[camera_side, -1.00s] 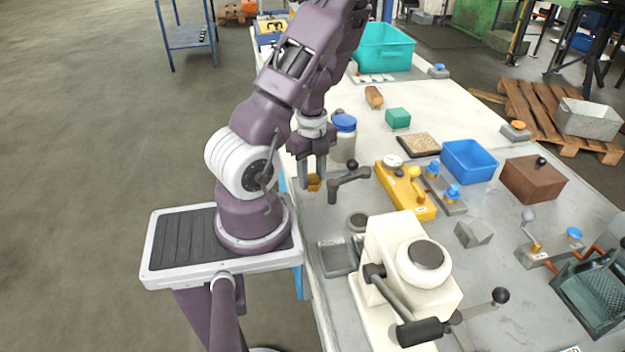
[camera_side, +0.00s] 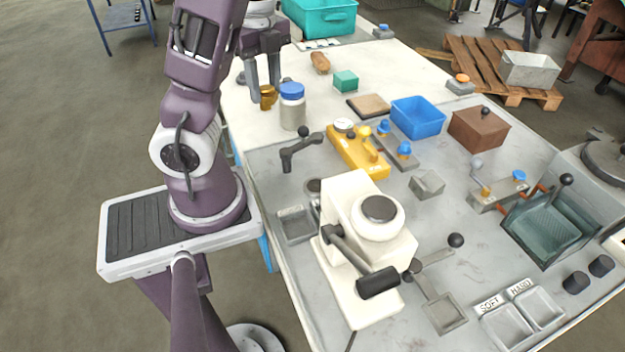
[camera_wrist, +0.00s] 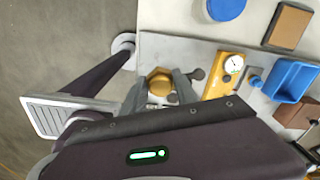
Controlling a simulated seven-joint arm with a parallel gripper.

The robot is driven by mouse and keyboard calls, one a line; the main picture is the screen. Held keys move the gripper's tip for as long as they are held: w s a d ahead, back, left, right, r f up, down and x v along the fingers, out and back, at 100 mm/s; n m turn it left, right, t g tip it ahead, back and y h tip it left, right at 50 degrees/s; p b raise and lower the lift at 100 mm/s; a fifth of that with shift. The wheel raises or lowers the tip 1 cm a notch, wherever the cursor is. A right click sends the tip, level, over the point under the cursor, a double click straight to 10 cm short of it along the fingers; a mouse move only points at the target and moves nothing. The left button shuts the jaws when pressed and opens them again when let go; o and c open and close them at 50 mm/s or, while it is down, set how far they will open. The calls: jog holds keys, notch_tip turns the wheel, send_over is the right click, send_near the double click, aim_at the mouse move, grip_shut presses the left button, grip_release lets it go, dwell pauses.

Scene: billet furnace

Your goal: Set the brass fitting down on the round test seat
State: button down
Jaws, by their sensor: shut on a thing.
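The brass fitting (camera_side: 268,97) is between the fingers of my gripper (camera_side: 265,88), beside and left of the blue-lidded jar (camera_side: 292,110). In the wrist view the fitting (camera_wrist: 160,82) shows as a gold hexagonal piece, with a finger on either side of it. I cannot tell whether its underside touches the table. A small dark round disc (camera_side: 314,186) lies behind the white press (camera_side: 345,245), which has a round grey top (camera_side: 380,208). I cannot tell for sure which of these is the round test seat.
A black crank handle (camera_side: 300,148) stands between the jar and the small disc. A yellow gauge fixture (camera_side: 358,150), a blue bin (camera_side: 418,117) and a brown box (camera_side: 478,127) lie to the right. A shallow grey tray (camera_side: 295,224) is left of the press.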

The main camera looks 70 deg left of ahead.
jog(key=w+d+m, duration=0.2)
jog(key=w+d, duration=0.2)
jog(key=d, duration=0.2)
jog(key=m, duration=0.2)
send_over(316, 184)
notch_tip(316, 184, down, 15)
jog(key=shift+f, duration=0.1)
dwell(0.4)
jog(key=c, duration=0.9)
grip_release()
jog(key=shift+f, duration=0.1)
jog(key=shift+c, duration=0.2)
